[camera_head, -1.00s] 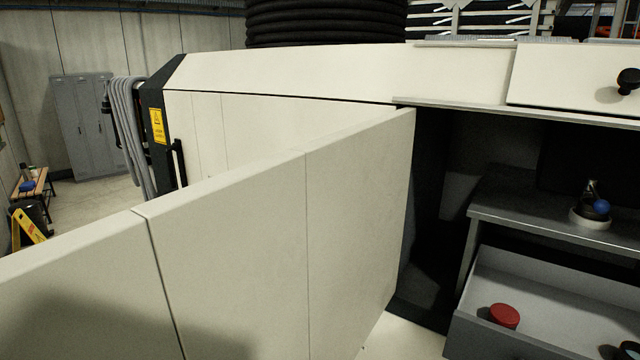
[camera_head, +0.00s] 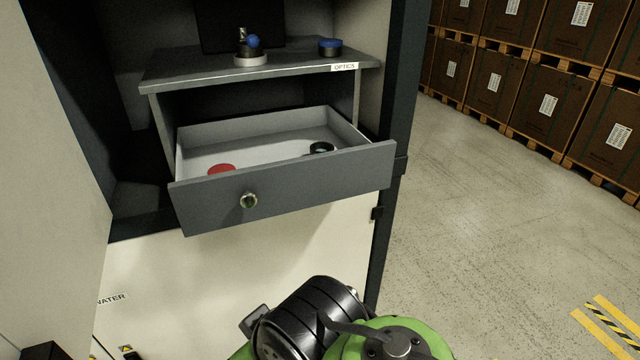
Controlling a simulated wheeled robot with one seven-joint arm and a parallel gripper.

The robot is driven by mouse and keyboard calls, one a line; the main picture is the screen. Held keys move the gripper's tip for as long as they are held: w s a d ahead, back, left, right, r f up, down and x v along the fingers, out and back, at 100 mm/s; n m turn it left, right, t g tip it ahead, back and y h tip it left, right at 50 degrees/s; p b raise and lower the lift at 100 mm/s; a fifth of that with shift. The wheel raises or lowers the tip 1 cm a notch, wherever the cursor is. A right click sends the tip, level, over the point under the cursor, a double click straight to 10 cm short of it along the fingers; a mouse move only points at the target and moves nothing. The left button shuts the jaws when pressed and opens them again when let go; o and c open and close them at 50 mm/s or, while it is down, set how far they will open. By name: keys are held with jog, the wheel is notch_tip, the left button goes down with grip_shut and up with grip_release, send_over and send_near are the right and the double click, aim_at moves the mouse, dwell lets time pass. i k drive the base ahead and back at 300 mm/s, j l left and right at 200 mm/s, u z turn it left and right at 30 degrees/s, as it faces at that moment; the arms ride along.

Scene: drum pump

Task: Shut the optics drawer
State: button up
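My gripper's fingers cannot be made out.
A blue-topped joystick-like item (camera_head: 252,48) and a blue-capped black jar (camera_head: 330,47) stand on the shelf. An open white door panel (camera_head: 45,190) is at the left. Stacked brown boxes (camera_head: 540,95) stand at the back right. The floor (camera_head: 480,230) on the right is clear.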

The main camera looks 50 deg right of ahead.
aim_at(276, 173)
jog(key=k+z, duration=0.15)
jog(key=z, duration=0.75)
